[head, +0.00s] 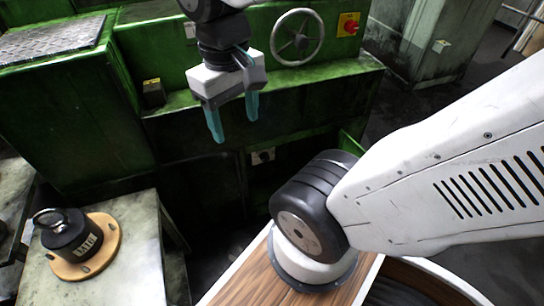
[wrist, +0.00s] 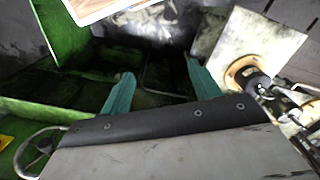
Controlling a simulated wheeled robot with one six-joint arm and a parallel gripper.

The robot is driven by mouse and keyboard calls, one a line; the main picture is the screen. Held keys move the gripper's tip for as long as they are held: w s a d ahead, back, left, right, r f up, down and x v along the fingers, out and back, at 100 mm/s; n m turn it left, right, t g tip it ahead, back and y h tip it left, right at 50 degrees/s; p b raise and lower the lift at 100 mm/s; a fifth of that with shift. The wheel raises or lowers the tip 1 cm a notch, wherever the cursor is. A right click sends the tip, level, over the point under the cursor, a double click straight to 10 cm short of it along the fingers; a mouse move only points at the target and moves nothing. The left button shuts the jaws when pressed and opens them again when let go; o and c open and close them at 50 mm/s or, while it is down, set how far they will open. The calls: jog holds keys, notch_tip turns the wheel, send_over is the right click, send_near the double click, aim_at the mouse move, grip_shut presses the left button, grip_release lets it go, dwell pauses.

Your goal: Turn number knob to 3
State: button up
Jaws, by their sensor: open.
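My gripper (head: 235,128) is open and empty, with its two teal fingers pointing down in front of the green machine. In the wrist view its fingers (wrist: 158,70) are spread with nothing between them. A small dark knob on a pale plate (head: 262,156) is on the machine's lower front, below and right of the fingers; its marks are too small to read. A black cylinder with white marks and a top ring (head: 70,235) stands on a round wooden base (head: 98,262) at lower left, well away from my gripper. I cannot tell which is the number knob.
The green machine (head: 95,120) fills the back. A handwheel (head: 297,37) and a red switch on a yellow plate (head: 349,25) are above right of my gripper. A small dark box (head: 153,93) sits on the ledge. A pale table (head: 135,235) is at lower left.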

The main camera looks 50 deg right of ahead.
jog(key=w+d+f+m+g, duration=0.1)
jog(key=w+d+f, duration=0.4)
jog(key=f, duration=0.4)
jog(key=w+d+f+m+g, duration=0.1)
jog(key=w+d+f+m, duration=0.15)
jog(key=d+f, duration=0.55)
jog(key=w+d+f+m, duration=0.1)
jog(key=w+d+f, duration=0.45)
jog(key=f, duration=0.35)
jog(key=m+t+h, duration=0.3)
jog(key=t+h, duration=0.3)
jog(key=t, duration=0.9)
send_near(266, 159)
jog(key=w, duration=0.2)
jog(key=x, duration=0.7)
jog(key=shift+w+d+f, duration=0.1)
jog(key=shift+d+f, duration=0.15)
jog(key=shift+d, duration=0.15)
jog(key=c, duration=1)
